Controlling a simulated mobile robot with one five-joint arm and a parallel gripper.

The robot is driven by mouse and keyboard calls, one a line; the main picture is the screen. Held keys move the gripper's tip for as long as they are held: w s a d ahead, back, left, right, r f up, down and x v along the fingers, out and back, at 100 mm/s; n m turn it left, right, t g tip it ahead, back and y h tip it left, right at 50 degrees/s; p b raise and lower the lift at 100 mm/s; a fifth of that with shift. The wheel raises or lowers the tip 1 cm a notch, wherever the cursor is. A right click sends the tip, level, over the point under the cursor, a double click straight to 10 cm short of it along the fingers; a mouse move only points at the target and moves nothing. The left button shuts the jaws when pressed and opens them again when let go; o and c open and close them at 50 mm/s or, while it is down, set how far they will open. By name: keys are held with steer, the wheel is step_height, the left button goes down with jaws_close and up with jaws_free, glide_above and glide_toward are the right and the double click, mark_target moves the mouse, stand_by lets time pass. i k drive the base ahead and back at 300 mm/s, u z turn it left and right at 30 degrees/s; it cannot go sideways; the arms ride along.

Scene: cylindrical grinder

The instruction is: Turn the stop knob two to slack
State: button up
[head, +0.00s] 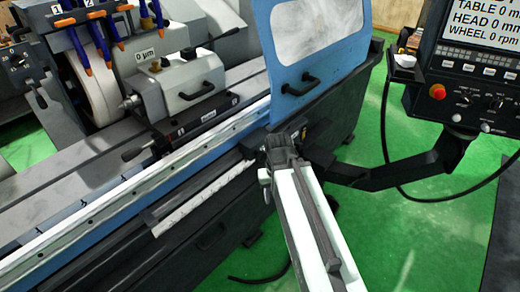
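My arm reaches in from the bottom right, and my gripper (283,152) is at the front of the grinder's table, just below the blue door. Its fingers are too small and dark to tell open from shut. Dark parts surround its tip at the front rail, and I cannot tell which of them, if any, is stop knob two. No label for that knob is readable there. Part of the rail behind my gripper is hidden.
The grinder table's slotted front rail (120,210) runs diagonally, with a white scale (205,198) below it. A blue door (312,45) with a black handle stands behind my gripper. A control panel (470,75) hangs on a dark arm (410,170) at right.

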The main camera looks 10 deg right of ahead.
mark_target(261, 155)
steer(key=u, duration=2.8)
steer(key=k, duration=1.55)
steer(key=z, duration=0.45)
steer(key=i, duration=1.5)
